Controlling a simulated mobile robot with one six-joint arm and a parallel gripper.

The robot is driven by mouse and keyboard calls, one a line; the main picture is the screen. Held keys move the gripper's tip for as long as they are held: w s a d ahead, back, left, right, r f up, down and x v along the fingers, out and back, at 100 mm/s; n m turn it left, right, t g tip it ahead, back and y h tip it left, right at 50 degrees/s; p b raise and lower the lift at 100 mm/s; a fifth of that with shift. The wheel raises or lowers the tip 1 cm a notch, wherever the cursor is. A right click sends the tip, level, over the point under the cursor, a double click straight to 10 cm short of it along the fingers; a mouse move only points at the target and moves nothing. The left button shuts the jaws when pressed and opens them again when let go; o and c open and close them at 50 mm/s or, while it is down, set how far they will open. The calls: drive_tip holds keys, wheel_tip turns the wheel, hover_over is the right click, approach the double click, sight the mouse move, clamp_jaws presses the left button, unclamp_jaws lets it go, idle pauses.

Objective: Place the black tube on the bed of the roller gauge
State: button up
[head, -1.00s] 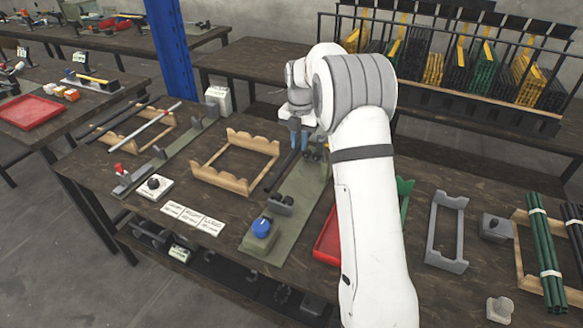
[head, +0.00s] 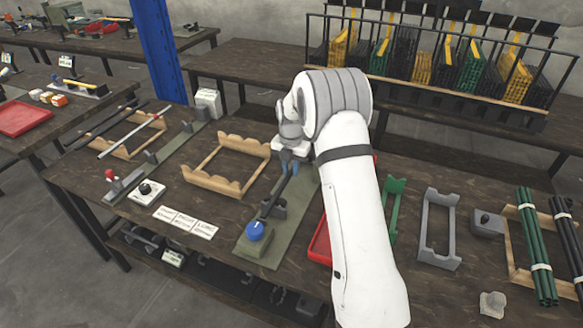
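The black tube (head: 279,191) slants from my gripper toward the blue-knobbed end of a long grey-green bed. My gripper (head: 289,166), with blue fingertips, is shut on the tube near its far end. The roller gauge looks to be this bed (head: 296,206), with a blue knob (head: 255,231) at its near end and a dark roller block (head: 272,209) beside it. The tube lies over the bed in the picture, its near end at the roller block. I cannot tell whether it touches the rollers. My arm hides the far part of the bed.
A wooden cradle (head: 212,187) stands left of the bed, with white label cards (head: 185,222) in front. Another gauge with a red knob (head: 110,176) is farther left. A red tray (head: 320,243), green rack (head: 391,208) and grey rack (head: 437,229) stand to the right.

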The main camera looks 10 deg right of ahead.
sight(291, 171)
drive_tip(key=o, duration=0.4)
drive_tip(key=shift+c, duration=0.2)
wheel_tip(291, 171, up, 12)
drive_tip(key=f, duration=0.1)
drive_tip(key=s+r+m, duration=0.6)
drive_tip(key=s, duration=0.1)
drive_tip(key=s+m+t, duration=0.2)
drive_tip(key=s+m, duration=2.1)
drive_tip(key=s, duration=0.7)
drive_tip(key=shift+s+d+r+t, duration=0.2)
drive_tip(key=shift+s+r+t, duration=0.1)
drive_tip(key=shift+s, duration=0.05)
